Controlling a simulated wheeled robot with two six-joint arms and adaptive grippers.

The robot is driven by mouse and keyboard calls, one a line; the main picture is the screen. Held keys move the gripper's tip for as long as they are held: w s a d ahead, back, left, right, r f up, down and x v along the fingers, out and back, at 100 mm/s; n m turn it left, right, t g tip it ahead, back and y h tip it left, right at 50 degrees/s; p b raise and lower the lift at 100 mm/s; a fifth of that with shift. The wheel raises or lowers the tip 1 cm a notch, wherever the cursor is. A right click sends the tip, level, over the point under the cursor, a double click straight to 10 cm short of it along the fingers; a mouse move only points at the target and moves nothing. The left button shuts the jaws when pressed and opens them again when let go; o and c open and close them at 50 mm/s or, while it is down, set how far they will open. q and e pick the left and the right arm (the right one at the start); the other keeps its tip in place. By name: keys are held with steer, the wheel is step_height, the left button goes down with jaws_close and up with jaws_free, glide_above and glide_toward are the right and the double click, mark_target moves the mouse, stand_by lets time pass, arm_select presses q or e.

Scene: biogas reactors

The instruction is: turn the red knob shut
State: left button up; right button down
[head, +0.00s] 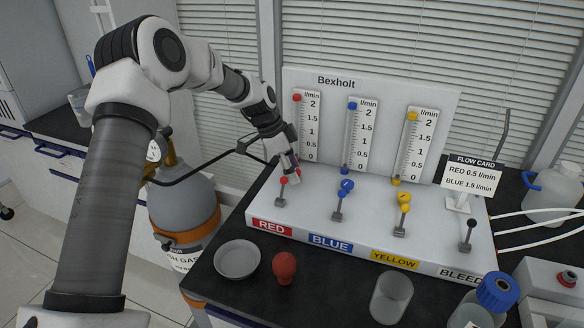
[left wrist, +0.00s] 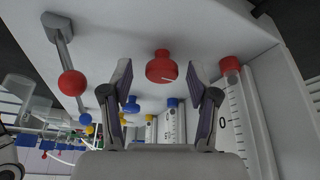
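The red knob (left wrist: 162,67), with a white mark on it, shows in the left wrist view between my left gripper's two fingers, with a gap on each side. My left gripper (left wrist: 163,82) is open. In the head view my left gripper (head: 289,166) is at the red, left end of the white panel (head: 375,230) and largely hides the knob. A lever with a red ball (left wrist: 72,83) is beside the knob. A red cap (left wrist: 230,65) sits at the zero end of the red scale. My right gripper is not in view.
The blue knob (head: 347,184) and yellow knob (head: 404,197) are to the right along the panel. A flow card (head: 474,173) reads red 0.5, blue 1.5 l/min. A dish (head: 237,260), a red bulb (head: 284,268) and a clear beaker (head: 391,298) stand in front.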

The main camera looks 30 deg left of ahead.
arm_select(q)
steer(key=shift+a+r, duration=0.1)
steer(key=shift+r, duration=0.1)
steer(key=v, duration=1.1)
steer(key=shift+r, duration=0.3)
steer(key=shift+s+a, duration=0.1)
steer(key=shift+s, duration=0.05)
